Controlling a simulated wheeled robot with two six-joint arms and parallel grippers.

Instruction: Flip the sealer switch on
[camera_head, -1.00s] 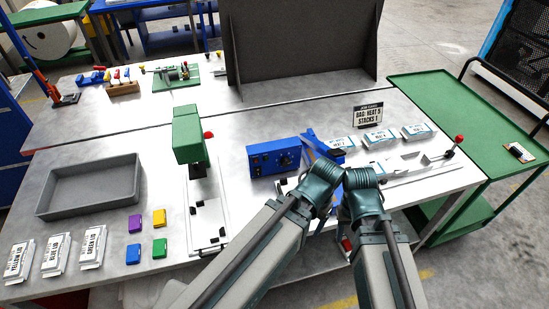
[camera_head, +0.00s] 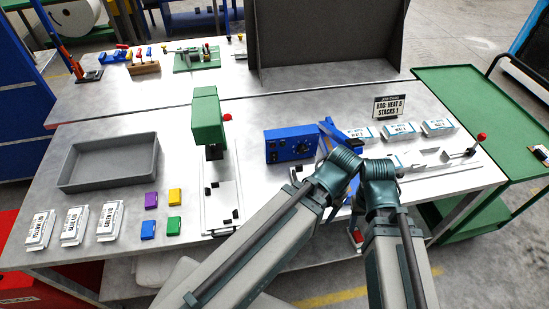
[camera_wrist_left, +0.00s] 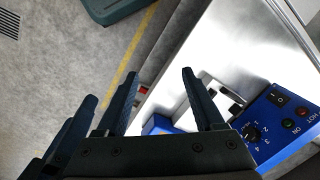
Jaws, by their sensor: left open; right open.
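The sealer is a blue control box (camera_head: 291,144) with a dial on the bench, just left of my wrists in the head view. In the left wrist view its panel (camera_wrist_left: 272,128) is at the right, with a black rocker switch (camera_wrist_left: 280,99), a numbered dial (camera_wrist_left: 250,133), a red light and a green light. I cannot tell the rocker's position. My left gripper (camera_wrist_left: 160,72) is open and empty, its fingers left of the panel and apart from the switch. My right gripper (camera_head: 356,148) is open, mostly hidden by my wrists beside the sealer's blue arm (camera_head: 328,138).
A green press (camera_head: 207,115) stands left of the sealer. A grey tray (camera_head: 108,162), lid packs and several coloured blocks lie further left. White packs (camera_head: 399,130) and a sign (camera_head: 389,107) are at the right, before a green cart (camera_head: 470,105). A dark upright panel stands behind.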

